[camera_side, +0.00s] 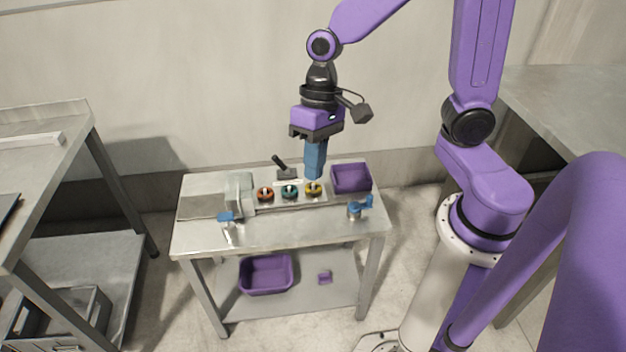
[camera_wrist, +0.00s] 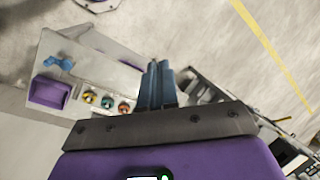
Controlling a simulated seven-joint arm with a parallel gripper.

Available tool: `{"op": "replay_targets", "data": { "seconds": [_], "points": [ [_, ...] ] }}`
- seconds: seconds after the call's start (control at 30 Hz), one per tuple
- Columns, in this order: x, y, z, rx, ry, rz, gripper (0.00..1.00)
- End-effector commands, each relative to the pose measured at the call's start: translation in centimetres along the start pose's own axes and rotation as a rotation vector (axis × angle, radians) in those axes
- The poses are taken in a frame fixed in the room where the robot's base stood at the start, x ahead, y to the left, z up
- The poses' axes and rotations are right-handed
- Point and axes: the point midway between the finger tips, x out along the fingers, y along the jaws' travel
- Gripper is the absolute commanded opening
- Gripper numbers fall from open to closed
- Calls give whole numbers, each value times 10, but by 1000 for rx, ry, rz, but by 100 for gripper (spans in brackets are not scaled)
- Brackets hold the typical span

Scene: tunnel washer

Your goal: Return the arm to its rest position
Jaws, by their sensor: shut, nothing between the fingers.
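My gripper (camera_side: 314,172) hangs from the wrist above the small steel table (camera_side: 200,240), with its blue fingers pointing down. The fingers are shut together with nothing between them. In the side view the fingertips appear just above the yellow ring-shaped part (camera_side: 314,188), but the exact height gap is hard to tell. In the wrist view the shut blue fingers (camera_wrist: 158,75) stand at the middle, with the table at the left. An orange part (camera_side: 265,194) and a green part (camera_side: 289,191) sit in a row with the yellow one.
A purple bin (camera_side: 351,178) stands at the table's back right. A blue-handled fitting (camera_side: 356,209) is at the front right, and another (camera_side: 227,220) at the left. A black-handled item (camera_side: 284,169) lies behind the row. A purple tub (camera_side: 265,275) sits on the lower shelf.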

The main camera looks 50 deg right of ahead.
Motion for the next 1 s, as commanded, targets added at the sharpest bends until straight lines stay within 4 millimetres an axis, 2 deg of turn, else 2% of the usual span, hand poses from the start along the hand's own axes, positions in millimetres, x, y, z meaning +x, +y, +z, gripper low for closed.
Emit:
{"op": "replay_targets", "data": {
  "seconds": [0.03,0.2,0.4,0.6,1.0],
  "points": [
    [-3,1,18,-109,-4,24,0],
    [-10,15,69,-478,-22,120,0],
    [-18,38,111,-859,-32,220,0],
    [-22,53,129,-1063,-34,277,0],
    [-23,55,131,-1097,-35,288,0]
  ]
}}
